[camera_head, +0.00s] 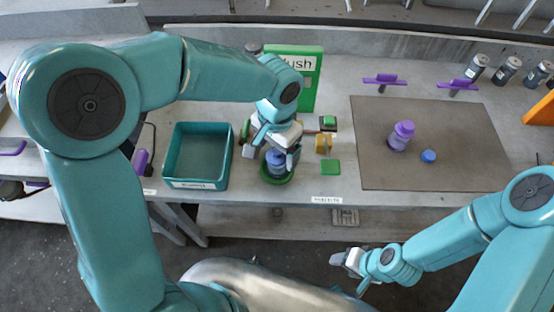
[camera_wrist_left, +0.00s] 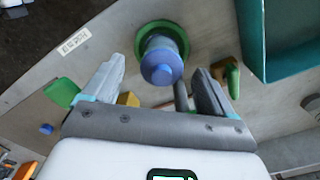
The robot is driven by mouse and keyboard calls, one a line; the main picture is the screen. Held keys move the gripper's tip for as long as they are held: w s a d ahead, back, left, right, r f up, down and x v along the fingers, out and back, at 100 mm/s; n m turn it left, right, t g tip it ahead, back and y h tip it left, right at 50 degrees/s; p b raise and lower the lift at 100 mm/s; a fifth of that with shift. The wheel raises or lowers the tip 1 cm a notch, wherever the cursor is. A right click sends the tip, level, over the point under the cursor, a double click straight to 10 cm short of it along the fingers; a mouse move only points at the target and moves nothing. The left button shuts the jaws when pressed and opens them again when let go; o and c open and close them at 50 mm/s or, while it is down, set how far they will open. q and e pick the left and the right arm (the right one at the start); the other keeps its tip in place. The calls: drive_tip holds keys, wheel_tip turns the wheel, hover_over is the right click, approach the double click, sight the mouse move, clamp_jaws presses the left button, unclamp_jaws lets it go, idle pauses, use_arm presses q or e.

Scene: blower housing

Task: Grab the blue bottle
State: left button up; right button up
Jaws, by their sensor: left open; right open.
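The blue bottle (camera_head: 276,162) stands upright in a round green holder (camera_head: 278,179) near the front of the workbench. My left gripper (camera_head: 269,152) is open, just above and around the bottle in the head view. In the left wrist view the bottle (camera_wrist_left: 161,62) shows between and beyond the two open fingers (camera_wrist_left: 158,85), with the green holder (camera_wrist_left: 172,27) around its far end. I cannot tell whether a finger touches it. My right gripper (camera_head: 345,260) is open and empty, low in front of the bench, far from the bottle.
A teal bin (camera_head: 226,170) stands left of the bottle. A green sign (camera_head: 305,85) stands behind. A brown mat (camera_head: 440,165) at right bears a purple bottle (camera_head: 401,136) and a small blue piece (camera_head: 428,156). Yellow and green parts lie right of the bottle.

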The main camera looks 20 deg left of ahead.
sight(277, 158)
use_arm(q)
drive_tip(key=f, duration=0.5)
drive_tip(key=shift+w+f, duration=0.3)
drive_tip(key=shift+w, duration=0.1)
drive_tip(key=shift+c, duration=0.4)
drive_tip(key=c, duration=1.1)
drive_tip(key=shift+r, duration=0.1)
drive_tip(key=shift+c, duration=0.8)
